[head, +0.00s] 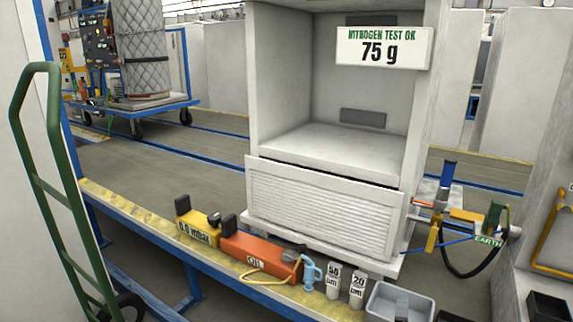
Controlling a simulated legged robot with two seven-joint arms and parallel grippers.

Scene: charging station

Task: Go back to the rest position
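Neither of my grippers shows in the head view, and no part of my arms can be made out. The charging station's white cabinet (330,150) stands upright in the middle, with an open, empty bay above a louvred panel (320,200). A sign (383,48) on it reads "NITROGEN TEST OK 75 g". In front of it stand a yellow unit (197,222) marked "0.0 mbar" and an orange unit (262,254) marked "OIL" with a yellow hose. Two small white canisters (333,282) marked 50 and 20 stand to the right of a blue fitting (311,272).
A green hand truck (52,190) stands at the left. A grey tray (380,300) with a dark item (402,305) is at the bottom. A yellow-green clamp (490,222) labelled "EARTH" with a black cable is at the right. A blue cart (150,104) stands behind; the floor between is clear.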

